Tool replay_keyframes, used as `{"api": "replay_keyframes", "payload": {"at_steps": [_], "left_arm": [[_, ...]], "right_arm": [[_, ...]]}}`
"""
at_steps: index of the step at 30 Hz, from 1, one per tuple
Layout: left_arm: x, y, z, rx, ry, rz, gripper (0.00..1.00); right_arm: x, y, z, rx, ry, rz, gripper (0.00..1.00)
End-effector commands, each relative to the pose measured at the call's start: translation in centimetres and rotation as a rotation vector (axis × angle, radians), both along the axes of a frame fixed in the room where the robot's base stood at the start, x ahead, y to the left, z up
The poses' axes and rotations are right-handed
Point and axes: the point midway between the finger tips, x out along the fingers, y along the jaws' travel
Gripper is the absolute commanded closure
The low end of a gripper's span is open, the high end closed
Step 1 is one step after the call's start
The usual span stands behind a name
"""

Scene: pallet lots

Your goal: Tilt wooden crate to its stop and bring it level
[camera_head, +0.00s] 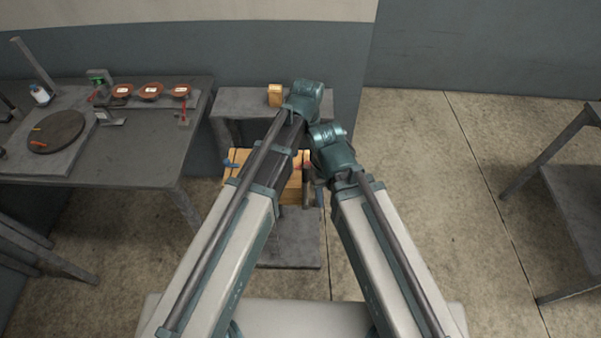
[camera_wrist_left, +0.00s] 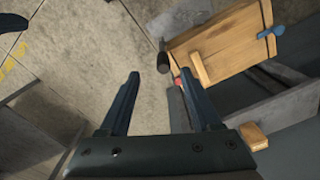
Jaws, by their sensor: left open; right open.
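The wooden crate (camera_head: 238,167) is in the middle of the head view, partly hidden behind my left arm, with a blue handle (camera_head: 230,163) at its left. In the left wrist view the crate (camera_wrist_left: 222,45) is at the upper right, with the blue handle (camera_wrist_left: 270,32) at its far side. A black grip (camera_wrist_left: 163,58) and a red knob (camera_wrist_left: 177,82) are at its near side. My left gripper (camera_wrist_left: 159,76) is open, with the black grip showing beyond its fingertips; I cannot tell whether they touch. My right gripper's jaws are hidden by my arm in the head view.
A small wooden block (camera_head: 275,95) stands on a grey stand (camera_head: 236,104) behind the crate. A dark workbench (camera_head: 150,150) with several red discs and a round plate is at the left. A grey rack (camera_head: 570,200) is at the right.

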Motion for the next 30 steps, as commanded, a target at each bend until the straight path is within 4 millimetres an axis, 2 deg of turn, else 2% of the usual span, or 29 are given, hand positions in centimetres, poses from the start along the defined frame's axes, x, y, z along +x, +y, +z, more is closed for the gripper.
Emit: {"api": "replay_keyframes", "payload": {"at_steps": [1,3,14,20,30], "left_arm": [[1.6,-0.5,-0.1,-0.006,-0.001,-0.007,0.35],[2.2,-0.7,-0.1,-0.013,-0.003,-0.017,0.35],[2.2,-0.7,-0.8,-0.014,-0.004,-0.020,0.35],[2.2,-0.7,-2.7,-0.014,-0.004,-0.019,0.35],[2.2,-0.8,-7.5,-0.014,-0.004,-0.019,0.35]], "right_arm": [[0.0,0.0,-0.1,0.000,0.000,0.001,0.50],[0.0,0.0,-0.1,0.000,0.000,0.001,0.50],[0.0,0.0,-0.8,0.000,0.000,0.001,0.50],[0.0,0.0,-2.7,0.000,0.000,0.000,0.50],[0.0,0.0,-7.5,0.000,0.000,0.000,0.50]]}}
